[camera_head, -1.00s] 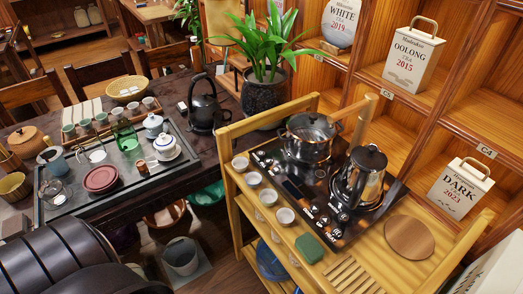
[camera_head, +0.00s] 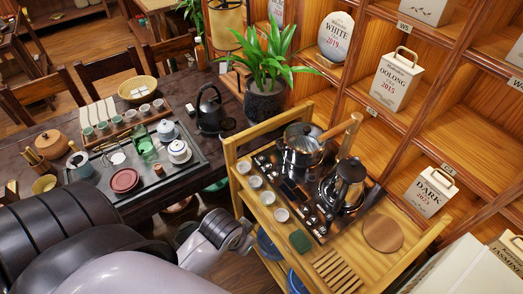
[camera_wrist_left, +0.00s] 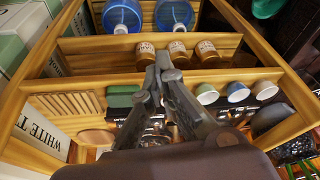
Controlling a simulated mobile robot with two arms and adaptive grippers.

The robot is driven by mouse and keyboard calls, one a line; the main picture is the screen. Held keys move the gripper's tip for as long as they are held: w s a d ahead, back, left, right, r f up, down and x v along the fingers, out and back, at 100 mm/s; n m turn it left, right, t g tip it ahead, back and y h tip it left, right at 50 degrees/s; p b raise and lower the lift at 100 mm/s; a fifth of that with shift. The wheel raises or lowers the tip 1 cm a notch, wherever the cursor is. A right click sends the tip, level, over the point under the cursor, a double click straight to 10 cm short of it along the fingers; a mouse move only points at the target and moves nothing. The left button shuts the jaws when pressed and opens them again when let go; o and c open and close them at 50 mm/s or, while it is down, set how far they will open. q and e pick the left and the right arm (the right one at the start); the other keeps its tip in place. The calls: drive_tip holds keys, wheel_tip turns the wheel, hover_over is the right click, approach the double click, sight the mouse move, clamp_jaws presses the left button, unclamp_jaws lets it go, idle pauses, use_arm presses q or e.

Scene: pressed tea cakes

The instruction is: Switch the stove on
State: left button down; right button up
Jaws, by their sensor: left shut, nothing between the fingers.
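The black stove (camera_head: 292,192) lies on a bamboo cart, its dark front control strip with knobs facing the row of small cups. A lidded steel pot (camera_head: 303,150) stands on its far burner and a glass kettle (camera_head: 343,187) on its near burner. My left arm comes in from the lower left, with its wrist (camera_head: 222,232) left of the cart and apart from the stove. In the left wrist view my left gripper (camera_wrist_left: 162,62) is shut and empty, in front of the cart; it hides part of the stove's front. My right gripper is not in view.
The cart (camera_head: 236,177) has raised rails. Jars (camera_wrist_left: 178,51) and blue bottles (camera_wrist_left: 174,15) stand on lower shelves. A tea table (camera_head: 208,170) is at left, shelving at right.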

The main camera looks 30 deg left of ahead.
use_arm(q)
drive_tip(key=w+a+r+n+t, duration=0.1)
drive_tip(key=w+a, duration=0.4)
drive_tip(key=w, duration=0.5)
drive_tip(key=w+a+r+n+t+h, duration=0.1)
drive_tip(key=w+a+r+n+t, duration=0.1)
drive_tip(key=w+a, duration=0.4)
drive_tip(key=w+a+r+n+t+p, duration=0.1)
drive_tip(key=w+a+n, duration=0.4)
drive_tip(key=w, duration=0.9)
wheel_tip(320, 180, up, 3)
drive_tip(key=shift+w+a+f+t+h, duration=0.2)
drive_tip(key=shift+w+t+h, duration=0.2)
drive_tip(key=shift+t, duration=0.3)
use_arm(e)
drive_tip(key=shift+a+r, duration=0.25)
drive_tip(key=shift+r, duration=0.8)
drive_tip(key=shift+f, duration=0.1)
use_arm(q)
drive_tip(key=b, duration=0.7)
hover_over(259, 157)
wheel_tip(259, 157, down, 7)
drive_tip(key=shift+d+f, duration=0.15)
drive_tip(key=shift+f, duration=0.05)
drive_tip(key=shift+f+b, duration=0.55)
drive_tip(key=shift+f, duration=0.15)
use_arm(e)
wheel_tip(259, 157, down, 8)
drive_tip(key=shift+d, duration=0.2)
